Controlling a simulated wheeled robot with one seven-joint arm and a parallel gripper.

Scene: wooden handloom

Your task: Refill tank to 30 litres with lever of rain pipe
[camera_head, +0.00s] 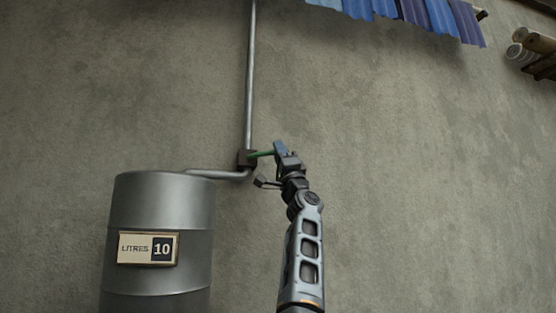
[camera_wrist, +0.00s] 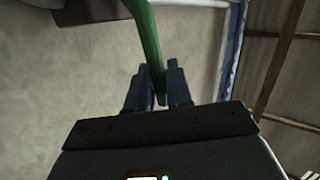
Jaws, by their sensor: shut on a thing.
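A grey metal tank (camera_head: 160,210) stands at the lower left in the head view. A grey rain pipe (camera_head: 250,80) comes down the wall to a dark valve block (camera_head: 246,158), and a branch runs left from there to the tank's top. A green lever (camera_head: 261,154) sticks out to the right of the block, about level. My gripper (camera_head: 279,150) is shut on the lever's right end. In the wrist view the green lever (camera_wrist: 146,40) runs down between the two fingers of my gripper (camera_wrist: 155,88).
Blue corrugated roofing (camera_head: 400,15) hangs at the top of the head view. A wooden shelf with white round items (camera_head: 535,42) is at the upper right. The wall right of my arm is bare.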

